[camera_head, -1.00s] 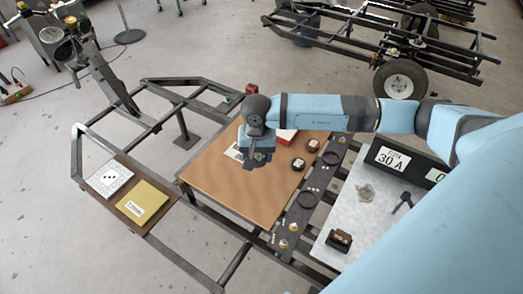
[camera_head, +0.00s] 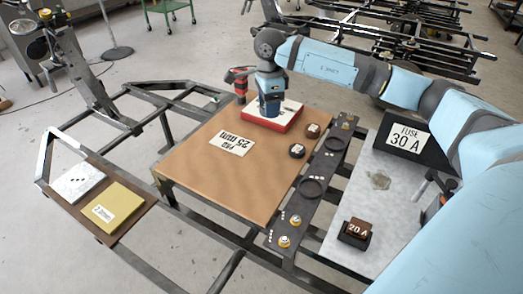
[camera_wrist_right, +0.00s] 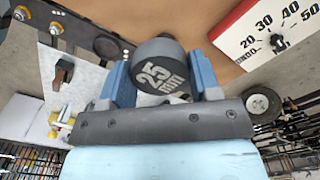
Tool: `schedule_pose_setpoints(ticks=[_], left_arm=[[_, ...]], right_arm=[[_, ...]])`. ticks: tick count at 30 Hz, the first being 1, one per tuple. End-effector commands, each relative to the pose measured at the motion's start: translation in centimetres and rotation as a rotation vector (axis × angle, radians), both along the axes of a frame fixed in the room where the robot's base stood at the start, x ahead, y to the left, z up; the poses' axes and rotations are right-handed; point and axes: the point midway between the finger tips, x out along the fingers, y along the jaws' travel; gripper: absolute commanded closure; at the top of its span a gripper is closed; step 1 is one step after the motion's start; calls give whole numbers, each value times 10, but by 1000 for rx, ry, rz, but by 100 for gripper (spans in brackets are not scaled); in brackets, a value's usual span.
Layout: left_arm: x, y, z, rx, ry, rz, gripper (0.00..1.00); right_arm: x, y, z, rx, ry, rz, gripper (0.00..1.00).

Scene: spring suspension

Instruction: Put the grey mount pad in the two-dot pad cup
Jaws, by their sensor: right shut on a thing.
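My right gripper (camera_head: 270,112) is shut on a dark grey round pad (camera_wrist_right: 158,72) with a white "25 mm" marking. In the head view it hangs beside or over the red box with a white dial face, and the gripper body hides the pad there. Two round cups, a nearer one (camera_head: 312,188) and a farther one (camera_head: 333,144), look empty on the dark plate (camera_head: 298,208) right of the wooden table. White dots mark the plate, but they are too small to count per cup. My left gripper is not in view.
The red box (camera_head: 285,122) and a "25 mm" card (camera_head: 230,140) lie on the wooden table (camera_head: 200,180). A brown pad (camera_head: 313,131) and a black pad (camera_head: 297,151) sit near its right edge. Brass-coloured fittings (camera_head: 285,241) stand on the plate.

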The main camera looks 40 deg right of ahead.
Motion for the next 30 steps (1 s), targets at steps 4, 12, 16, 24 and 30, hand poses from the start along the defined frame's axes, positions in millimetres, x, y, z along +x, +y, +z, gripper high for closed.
schedule_pose_setpoints(ticks=[4, 12, 16, 24, 30], left_arm=[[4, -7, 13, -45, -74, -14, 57], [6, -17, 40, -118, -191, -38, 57], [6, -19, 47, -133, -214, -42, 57], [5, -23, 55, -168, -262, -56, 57], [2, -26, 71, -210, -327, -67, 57]], right_arm=[[-1, 0, -47, 0, 5, 1, 67], [-1, 1, -106, 1, 3, 4, 67], [0, 1, -116, 0, 1, 4, 67], [-1, 1, -147, 0, 3, 3, 67], [0, 0, -174, -1, 1, 3, 67]])
